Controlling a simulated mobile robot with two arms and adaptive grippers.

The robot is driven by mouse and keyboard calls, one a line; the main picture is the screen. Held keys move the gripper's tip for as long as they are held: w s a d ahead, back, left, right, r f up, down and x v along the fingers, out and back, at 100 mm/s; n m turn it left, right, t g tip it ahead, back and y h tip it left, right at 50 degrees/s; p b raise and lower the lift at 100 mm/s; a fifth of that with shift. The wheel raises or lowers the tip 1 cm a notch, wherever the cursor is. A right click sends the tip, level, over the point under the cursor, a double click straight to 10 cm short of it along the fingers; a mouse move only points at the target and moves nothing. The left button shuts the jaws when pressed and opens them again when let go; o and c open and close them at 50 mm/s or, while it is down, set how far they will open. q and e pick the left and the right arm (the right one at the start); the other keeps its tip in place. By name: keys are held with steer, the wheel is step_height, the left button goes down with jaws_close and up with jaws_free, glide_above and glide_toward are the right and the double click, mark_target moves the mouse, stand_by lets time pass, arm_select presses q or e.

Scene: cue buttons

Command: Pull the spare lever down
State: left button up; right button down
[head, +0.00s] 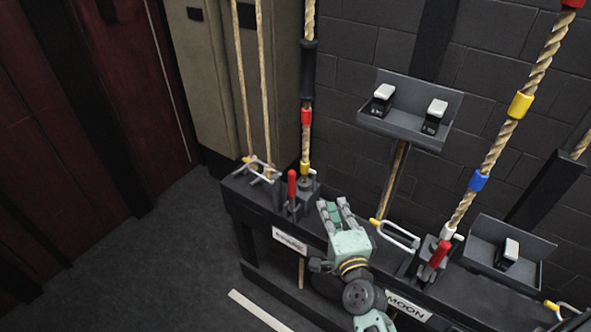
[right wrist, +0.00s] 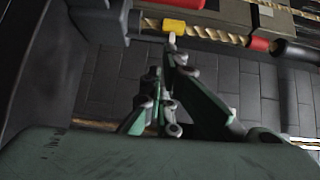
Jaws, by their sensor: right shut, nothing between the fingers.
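A red-handled lever (head: 292,188) stands upright on its dark mount, on the black rail behind a white label (head: 290,240). The label's lettering is too blurred to read surely; it may name the spare lever. My right gripper (head: 335,205) is just right of this lever, above the rail and apart from it, with its fingers shut and empty. The shut fingers also show in the right wrist view (right wrist: 168,70), below a rope with a yellow band (right wrist: 180,27). My left gripper is not in view.
A second red lever (head: 439,254) stands to the right, near a label reading MOON (head: 407,305). Banded ropes (head: 510,125) rise behind the rail (head: 240,197). A shelf (head: 400,127) with two switches hangs on the wall. Open floor (head: 150,270) lies at left.

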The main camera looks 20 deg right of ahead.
mark_target(292, 193)
steer(key=w+d+r, duration=0.1)
steer(key=w+d, duration=0.1)
steer(key=w, duration=0.8)
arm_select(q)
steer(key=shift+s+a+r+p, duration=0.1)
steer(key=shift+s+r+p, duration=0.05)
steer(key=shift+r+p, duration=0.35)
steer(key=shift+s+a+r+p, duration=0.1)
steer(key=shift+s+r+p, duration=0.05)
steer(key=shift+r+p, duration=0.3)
arm_select(e)
steer(key=a, duration=0.4)
steer(key=shift+s+a+r, duration=0.15)
steer(key=shift+s, duration=0.25)
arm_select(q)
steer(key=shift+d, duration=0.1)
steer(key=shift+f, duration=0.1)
arm_select(e)
steer(key=shift+s, duration=0.1)
